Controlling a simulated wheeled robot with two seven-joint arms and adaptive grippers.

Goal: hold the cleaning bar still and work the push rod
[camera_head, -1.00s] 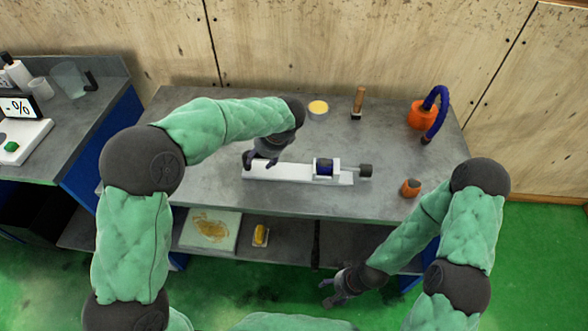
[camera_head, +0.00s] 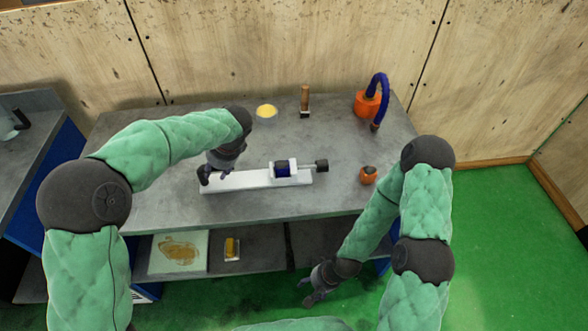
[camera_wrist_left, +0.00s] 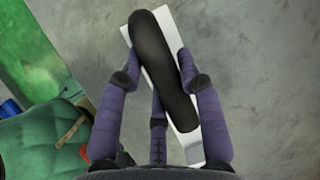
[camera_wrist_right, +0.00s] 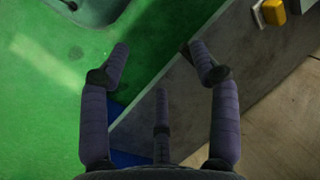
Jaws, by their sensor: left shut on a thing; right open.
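A long white bar (camera_head: 237,182) lies on the grey workbench, with a blue cylinder (camera_head: 282,168) in a white mount near its right part. A rod with a dark knob (camera_head: 321,166) sticks out to the right of the mount. My left gripper (camera_head: 211,175) is at the bar's left end. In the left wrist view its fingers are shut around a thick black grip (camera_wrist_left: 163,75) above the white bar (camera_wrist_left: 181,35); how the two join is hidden. My right gripper (camera_head: 313,288) is open and empty, low in front of the bench; its spread fingers show in the right wrist view (camera_wrist_right: 160,55).
An orange pot (camera_head: 368,176) stands right of the knob. A blue hose on an orange base (camera_head: 368,103), a wooden-handled tool (camera_head: 304,101) and a yellow-topped dish (camera_head: 266,112) stand at the back. The lower shelf holds a stained tray (camera_head: 165,268) and a yellow block (camera_head: 232,248).

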